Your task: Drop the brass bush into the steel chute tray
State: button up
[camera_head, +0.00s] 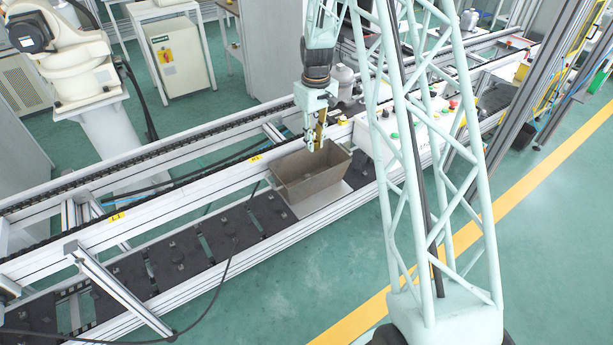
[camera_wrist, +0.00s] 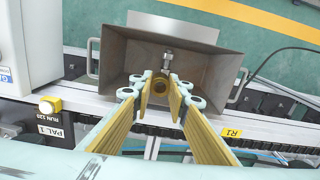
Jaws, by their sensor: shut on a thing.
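The steel chute tray (camera_head: 318,188) is a brown-grey open box with flared walls, on the near side of the rail frame. In the wrist view the tray (camera_wrist: 218,70) opens below and beyond my fingers. My gripper (camera_head: 317,143) points down above the tray's far part. In the wrist view my gripper (camera_wrist: 160,88) has yellow-faced fingers closed on the brass bush (camera_wrist: 160,86), a small brownish ring between the tips. The bush is partly hidden by the fingers and is hard to make out in the head view.
A control box with coloured buttons (camera_head: 393,137) stands right of the tray. Aluminium rails (camera_head: 160,203) run along its far side. Dark plates (camera_head: 180,262) lie left of it. A small silver fitting (camera_wrist: 168,58) shows inside the tray.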

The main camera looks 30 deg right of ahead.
jog(key=shift+f, duration=0.1)
jog(key=shift+f+b, duration=1.15)
jog(key=shift+f, duration=1.7)
jog(key=o, duration=0.9)
jog(key=shift+r, duration=0.15)
jog(key=shift+r, duration=5.85)
jog(key=shift+r, duration=0.1)
